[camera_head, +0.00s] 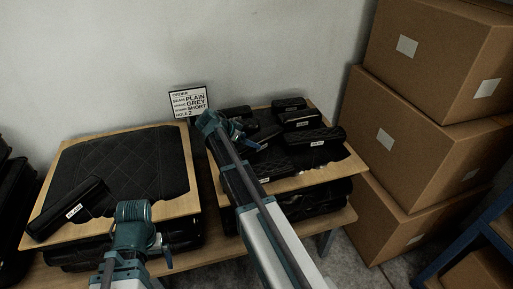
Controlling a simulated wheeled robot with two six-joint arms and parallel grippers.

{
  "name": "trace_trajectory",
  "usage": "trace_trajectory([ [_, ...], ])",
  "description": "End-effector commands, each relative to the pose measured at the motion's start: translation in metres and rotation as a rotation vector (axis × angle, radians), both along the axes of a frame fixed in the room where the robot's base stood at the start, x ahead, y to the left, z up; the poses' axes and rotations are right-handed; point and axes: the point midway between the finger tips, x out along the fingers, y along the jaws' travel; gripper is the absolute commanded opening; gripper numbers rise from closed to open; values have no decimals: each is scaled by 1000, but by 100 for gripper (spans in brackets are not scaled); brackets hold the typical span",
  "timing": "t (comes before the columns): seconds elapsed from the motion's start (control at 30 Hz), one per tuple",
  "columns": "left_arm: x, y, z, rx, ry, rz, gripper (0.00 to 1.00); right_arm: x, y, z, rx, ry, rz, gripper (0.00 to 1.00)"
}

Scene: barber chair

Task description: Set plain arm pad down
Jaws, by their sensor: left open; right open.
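A black arm pad (68,210) with a white label lies slantwise at the front left of the left wooden board, beside a quilted black panel (125,165). Its label is too small to read for sure. Several more black labelled arm pads (308,140) lie on the right board. I cannot tell which pads are plain. My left gripper (165,253) is open at the front edge of the left board, right of the single pad, and seems empty. My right gripper (248,138) is open over the left part of the right board, close to the pads; its fingertips are partly hidden.
Stacked cardboard boxes (425,110) fill the right side. A blue rack (475,240) is at the lower right.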

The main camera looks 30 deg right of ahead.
Motion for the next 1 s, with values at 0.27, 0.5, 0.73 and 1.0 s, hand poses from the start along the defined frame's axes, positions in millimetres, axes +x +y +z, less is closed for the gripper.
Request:
trace_trajectory([
  [0.27, 0, 0, -13, 0, 0, 0, 100, 0, -17, -13, 0, -1, -4, 100],
  [0.5, 0, 0, -34, 0, 0, 0, 100, 3, -40, -34, 0, -1, -1, 100],
  [0.73, 0, 0, -31, 0, 0, 0, 100, 2, -41, -31, 0, 0, 0, 100],
  [1.0, 0, 0, -31, 0, 0, 0, 100, 2, -41, -31, 0, 0, 0, 51],
])
